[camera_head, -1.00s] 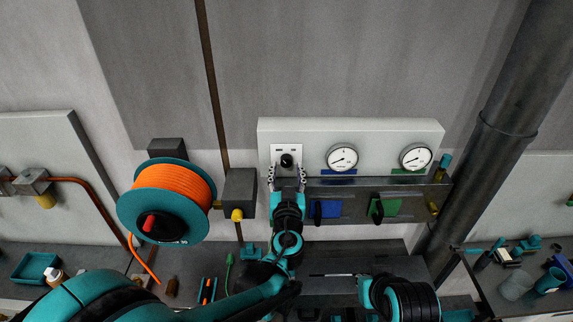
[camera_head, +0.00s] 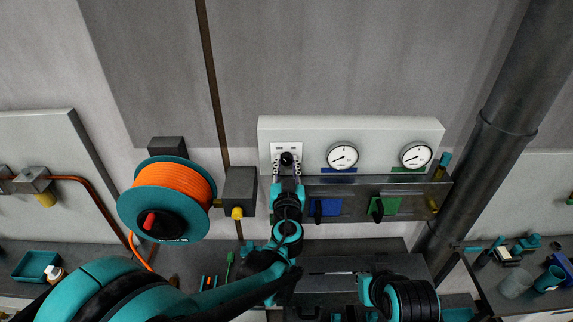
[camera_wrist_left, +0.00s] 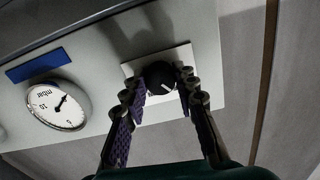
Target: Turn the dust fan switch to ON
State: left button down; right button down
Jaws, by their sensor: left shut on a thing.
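The dust fan switch (camera_head: 287,159) is a black round knob on a white plate (camera_head: 277,148), at the left end of a pale panel on the wall.
Two round gauges (camera_head: 342,156) (camera_head: 415,155) sit right of the switch. Below them are a blue tag (camera_head: 328,207) and a green tag (camera_head: 391,205) with black handles. An orange hose reel (camera_head: 175,190) hangs at left, and a thick pipe (camera_head: 500,130) stands at right.

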pick_arm(q)
jog(key=m+b, duration=0.1)
jog(key=m, duration=0.2)
jog(key=m+b, duration=0.1)
jog(key=m, duration=0.2)
jog(key=shift+m, duration=0.4)
jog(key=m+b, duration=0.1)
jog(key=m, duration=0.2)
jog(key=shift+a, duration=0.1)
jog(key=shift+m+b, duration=0.35)
jog(key=shift+m, duration=1.65)
jog(key=c, duration=1.2)
grip_release()
